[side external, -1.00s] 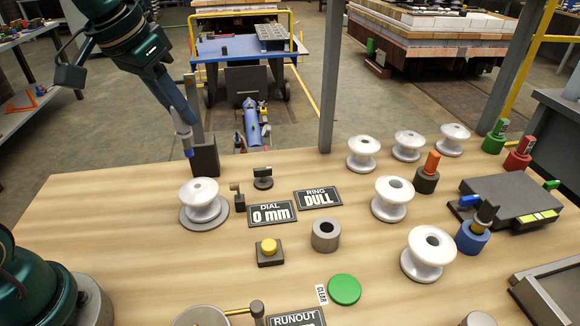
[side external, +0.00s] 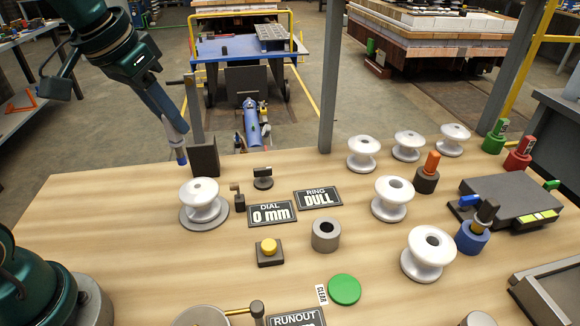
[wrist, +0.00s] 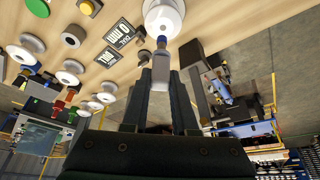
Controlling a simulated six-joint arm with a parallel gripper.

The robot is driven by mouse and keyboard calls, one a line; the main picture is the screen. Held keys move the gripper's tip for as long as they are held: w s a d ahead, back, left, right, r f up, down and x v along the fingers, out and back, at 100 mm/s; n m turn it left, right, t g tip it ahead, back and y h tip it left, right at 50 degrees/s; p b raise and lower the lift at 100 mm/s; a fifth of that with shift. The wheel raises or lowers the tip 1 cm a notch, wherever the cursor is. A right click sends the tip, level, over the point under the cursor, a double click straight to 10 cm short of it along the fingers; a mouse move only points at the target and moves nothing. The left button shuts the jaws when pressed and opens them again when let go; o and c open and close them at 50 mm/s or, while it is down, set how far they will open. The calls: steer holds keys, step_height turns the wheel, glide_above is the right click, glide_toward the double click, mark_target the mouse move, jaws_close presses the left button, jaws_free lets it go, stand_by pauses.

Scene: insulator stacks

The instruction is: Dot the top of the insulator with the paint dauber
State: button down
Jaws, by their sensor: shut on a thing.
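My gripper (side external: 168,122) is shut on the paint dauber (side external: 174,142), a pale stick with a blue tip that points down. The white insulator (side external: 199,200) stands upright on a round grey plate (side external: 186,222) at the left of the bench. In the side view the blue tip hangs above and a little left of the insulator's top, apart from it. In the wrist view the dauber (wrist: 159,62) sticks out between the two fingers, and its tip overlaps the lower edge of the white insulator (wrist: 164,14). I see no blue mark on the insulator's top.
A dark upright block (side external: 204,160) stands behind the insulator, and a small lever post (side external: 239,197) stands to its right. Signs read DIAL 0 mm (side external: 272,214) and RING DULL (side external: 318,198). Several other white insulators and coloured holders stand at the right.

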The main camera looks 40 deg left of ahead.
steer(key=shift+s+x, duration=0.1)
steer(key=shift+x, duration=1.35)
steer(key=shift+s+x, duration=0.15)
steer(key=shift+x, duration=1.3)
steer(key=shift+a+f, duration=0.1)
steer(key=shift+f, duration=0.6)
step_height(320, 180, up, 7)
stand_by(0.8)
stand_by(0.5)
